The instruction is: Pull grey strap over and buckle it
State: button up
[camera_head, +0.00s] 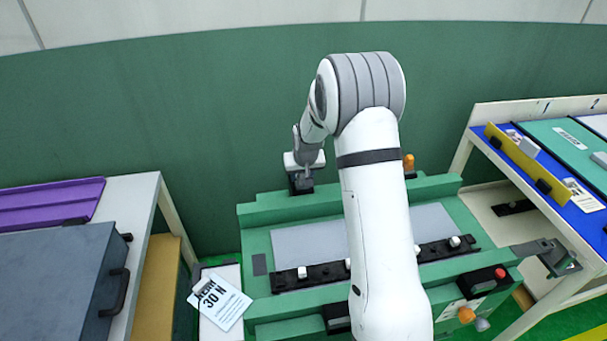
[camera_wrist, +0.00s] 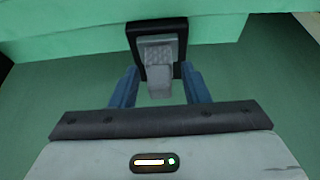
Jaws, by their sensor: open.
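In the wrist view a grey textured piece (camera_wrist: 158,52), which looks like the strap's end or its buckle, sits in a black frame (camera_wrist: 134,40) against a green edge. Its plain grey lower tab hangs between the blue fingers of my gripper (camera_wrist: 160,72). The fingers are open, one on each side, with visible gaps to the tab. In the head view my gripper (camera_head: 304,172) is at the far left of the green fixture (camera_head: 256,225), by a small black block (camera_head: 300,187). I cannot make out the strap's run there; my arm hides part of the fixture.
A grey panel (camera_head: 305,243) and a black rail (camera_head: 325,274) with white clips lie on the fixture. A red button (camera_head: 500,273) is at front right. Side tables stand left (camera_head: 135,195) and right (camera_head: 490,118).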

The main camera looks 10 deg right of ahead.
jog(key=shift+f, duration=0.1)
jog(key=shift+c, duration=0.4)
grip_shut()
